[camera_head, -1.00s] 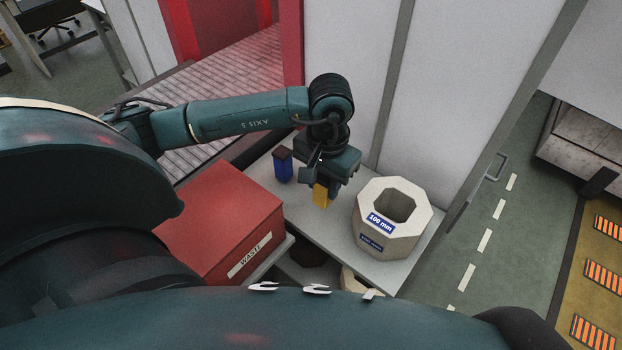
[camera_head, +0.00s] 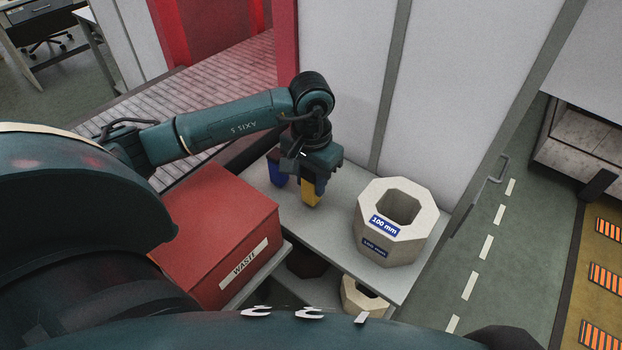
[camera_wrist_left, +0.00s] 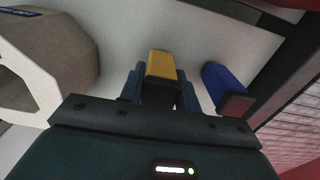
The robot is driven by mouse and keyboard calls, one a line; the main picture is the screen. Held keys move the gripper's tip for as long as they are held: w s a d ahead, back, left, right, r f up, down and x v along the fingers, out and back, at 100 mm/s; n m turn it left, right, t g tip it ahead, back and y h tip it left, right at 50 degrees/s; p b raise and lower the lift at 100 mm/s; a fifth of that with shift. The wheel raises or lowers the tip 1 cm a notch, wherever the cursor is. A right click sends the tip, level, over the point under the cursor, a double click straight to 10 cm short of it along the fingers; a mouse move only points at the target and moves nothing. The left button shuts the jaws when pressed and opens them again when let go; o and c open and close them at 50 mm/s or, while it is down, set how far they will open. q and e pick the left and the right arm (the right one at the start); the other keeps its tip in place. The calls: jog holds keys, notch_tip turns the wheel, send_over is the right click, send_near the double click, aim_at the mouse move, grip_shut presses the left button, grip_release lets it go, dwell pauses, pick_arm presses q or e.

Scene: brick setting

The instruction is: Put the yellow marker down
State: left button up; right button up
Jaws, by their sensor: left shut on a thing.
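The yellow marker (camera_head: 310,194) is a small block held in my left gripper (camera_head: 311,186). The gripper is shut on it, pointing down over the grey shelf top (camera_head: 338,218). In the left wrist view the yellow marker (camera_wrist_left: 161,65) stands out between the dark fingers (camera_wrist_left: 161,90). Its lower end is close to the shelf surface; I cannot tell if it touches. A blue marker with a dark top (camera_head: 277,172) stands just left of the gripper, partly hidden by it. It also shows in the left wrist view (camera_wrist_left: 222,82), apart from the fingers. My right gripper is not in view.
A pale octagonal block (camera_head: 373,222) labelled 100 mm, with a hole, stands right of the gripper. A red WASTE box (camera_head: 215,230) is at the left front. A white panel wall (camera_head: 345,95) rises behind the shelf. Bare shelf lies between the marker and the block.

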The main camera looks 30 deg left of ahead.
pick_arm(q)
jog(key=shift+f, duration=0.45)
jog(key=o, duration=0.8)
notch_tip(320, 180, up, 12)
jog(key=shift+r+b, duration=0.15)
jog(key=shift+b, duration=0.45)
